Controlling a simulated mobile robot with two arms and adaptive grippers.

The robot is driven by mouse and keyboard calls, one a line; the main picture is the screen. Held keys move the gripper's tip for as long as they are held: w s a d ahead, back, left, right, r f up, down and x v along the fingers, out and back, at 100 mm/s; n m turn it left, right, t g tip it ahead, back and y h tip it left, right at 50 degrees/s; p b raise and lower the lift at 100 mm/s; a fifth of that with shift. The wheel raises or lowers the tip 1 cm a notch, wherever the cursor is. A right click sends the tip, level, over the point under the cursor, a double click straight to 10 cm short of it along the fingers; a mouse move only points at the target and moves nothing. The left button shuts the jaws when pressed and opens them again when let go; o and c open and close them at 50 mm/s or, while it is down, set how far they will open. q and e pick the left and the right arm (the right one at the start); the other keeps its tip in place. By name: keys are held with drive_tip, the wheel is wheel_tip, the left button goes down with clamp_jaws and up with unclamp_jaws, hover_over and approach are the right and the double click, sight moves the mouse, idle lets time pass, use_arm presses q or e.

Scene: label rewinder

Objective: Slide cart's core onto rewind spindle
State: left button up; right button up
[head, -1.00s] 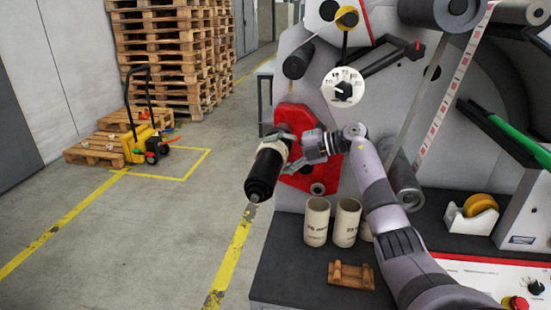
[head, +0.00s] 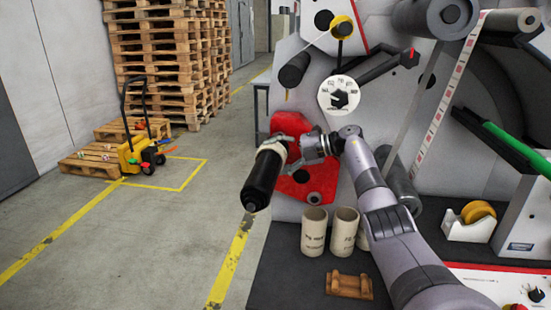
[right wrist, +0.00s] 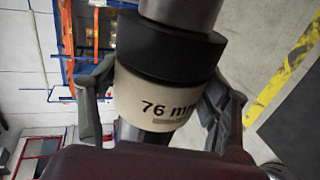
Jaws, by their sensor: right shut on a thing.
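The cream core (right wrist: 150,98), marked "76 mm", is around the spindle, next to a black collar (right wrist: 175,50) in the right wrist view. A grey shaft shows beyond both ends of the core. In the head view, the rewind spindle (head: 262,182) is a black cylinder sticking out from the red plate (head: 315,183) towards the lower left. The core (head: 270,147) is a pale band near its plate end. My right gripper (head: 291,150) is shut on the core, with one finger on each side in the wrist view. How far the core is from the plate is hidden.
Several cream cores (head: 314,232) stand on the dark bench, close to my right arm. A small wooden cradle (head: 349,284) lies in front of them. A tape dispenser (head: 468,226) is at the right. Open floor lies left of the spindle; a yellow pallet truck (head: 135,157) stands further back.

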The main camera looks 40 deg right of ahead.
drive_tip(key=o, duration=1.2)
drive_tip(key=shift+p+v, duration=0.65)
drive_tip(key=shift+v, duration=2.9)
